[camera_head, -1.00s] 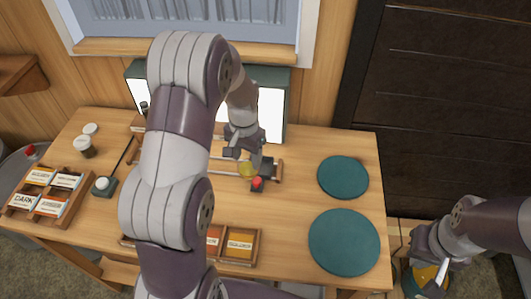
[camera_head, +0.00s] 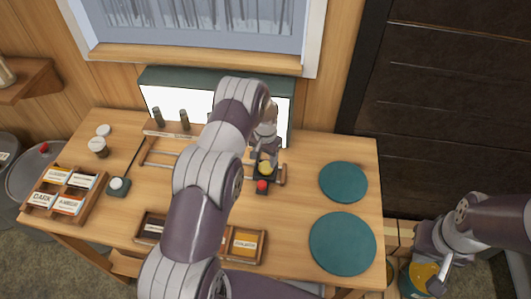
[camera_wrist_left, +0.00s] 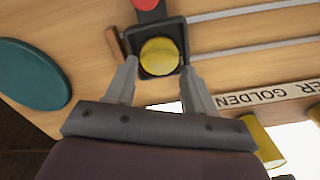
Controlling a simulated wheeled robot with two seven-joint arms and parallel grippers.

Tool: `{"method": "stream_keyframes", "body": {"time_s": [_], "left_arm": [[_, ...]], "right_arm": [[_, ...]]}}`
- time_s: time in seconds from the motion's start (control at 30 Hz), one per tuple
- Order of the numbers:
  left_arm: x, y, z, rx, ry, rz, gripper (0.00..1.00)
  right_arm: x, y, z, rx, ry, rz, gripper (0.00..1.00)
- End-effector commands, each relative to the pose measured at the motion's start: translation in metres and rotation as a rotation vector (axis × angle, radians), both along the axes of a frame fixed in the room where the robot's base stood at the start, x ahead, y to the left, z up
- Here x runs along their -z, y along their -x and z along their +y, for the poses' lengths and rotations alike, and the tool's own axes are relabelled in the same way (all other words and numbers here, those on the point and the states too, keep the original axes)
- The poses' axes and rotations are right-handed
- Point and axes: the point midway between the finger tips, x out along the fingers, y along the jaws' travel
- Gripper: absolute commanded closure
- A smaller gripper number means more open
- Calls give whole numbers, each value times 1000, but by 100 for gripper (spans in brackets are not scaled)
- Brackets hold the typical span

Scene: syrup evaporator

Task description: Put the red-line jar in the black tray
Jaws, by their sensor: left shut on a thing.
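The jar with yellow contents (camera_head: 265,168) is between the fingers of my left gripper (camera_head: 264,157), which is shut on it. In the left wrist view the jar's round yellow top (camera_wrist_left: 159,56) lies within the outline of the black tray (camera_wrist_left: 157,23), between the fingertips (camera_wrist_left: 160,66). I cannot tell whether the jar touches the tray floor. No red line on the jar can be made out. The black tray (camera_head: 262,180) has a red knob (camera_head: 262,187) at its front. My right gripper (camera_head: 440,272) is at the far right, by a teal can; its fingers are unclear.
The tray sits at the right end of two rails (camera_wrist_left: 235,52). Two teal discs (camera_head: 344,182) (camera_head: 342,243) lie to the right. A lit panel (camera_head: 180,106) with sample bottles stands behind. Card racks (camera_head: 88,207) (camera_head: 247,259) stand left and in front. My left arm hides the middle.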

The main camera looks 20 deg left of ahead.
Motion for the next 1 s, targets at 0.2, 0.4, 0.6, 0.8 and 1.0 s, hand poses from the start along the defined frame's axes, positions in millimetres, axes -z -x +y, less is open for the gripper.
{"method": "stream_keyframes", "body": {"time_s": [0.2, 0.4, 0.6, 0.8, 1.0], "left_arm": [[1, 0, 0, 0, 0, -1, 100], [4, 0, 0, 0, 0, -1, 30], [4, 0, 0, 0, 0, 0, 21], [-4, 0, 0, 0, 0, -1, 21], [-34, -2, 0, 0, -1, -6, 21]], "right_arm": [[2, 0, 0, 0, 0, 1, 100], [5, 0, 0, 0, 0, 1, 100], [5, 0, 0, 0, 0, 0, 100], [-3, 0, 0, 0, 0, 0, 100], [25, 0, 0, 0, 0, 1, 100]]}}
